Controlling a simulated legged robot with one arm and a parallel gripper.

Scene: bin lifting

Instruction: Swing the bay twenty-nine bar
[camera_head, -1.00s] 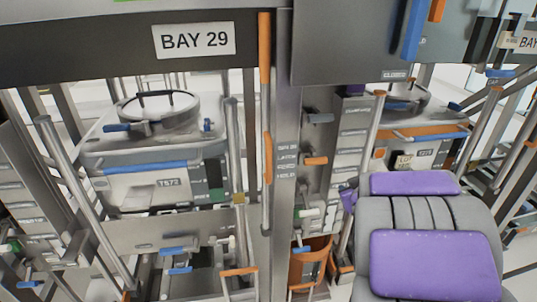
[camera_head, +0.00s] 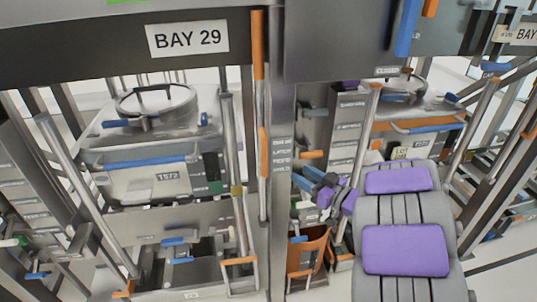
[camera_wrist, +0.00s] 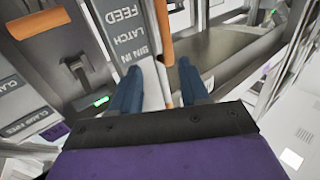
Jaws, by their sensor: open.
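A tall bar (camera_head: 263,190) with grey and orange sections stands upright in the head view, just right of the BAY 29 sign (camera_head: 187,39). An orange section (camera_head: 258,45) is beside the sign and another (camera_head: 264,152) is lower. My gripper (camera_head: 303,184) is right of the bar and the grey post, its blue fingers pointing left. The wrist view shows the gripper (camera_wrist: 158,84) open, with a gap between the fingers and nothing clearly held. An orange rod (camera_wrist: 162,35) lies beyond the fingertips there; I cannot tell whether it is this bar.
A grey post (camera_head: 281,120) stands between the bar and my gripper. A bin marked T572 (camera_head: 165,178) sits in the bay at left. A labelled plate (camera_wrist: 128,40) and another orange handle (camera_wrist: 37,23) show in the wrist view. An orange container (camera_head: 308,255) is below my gripper.

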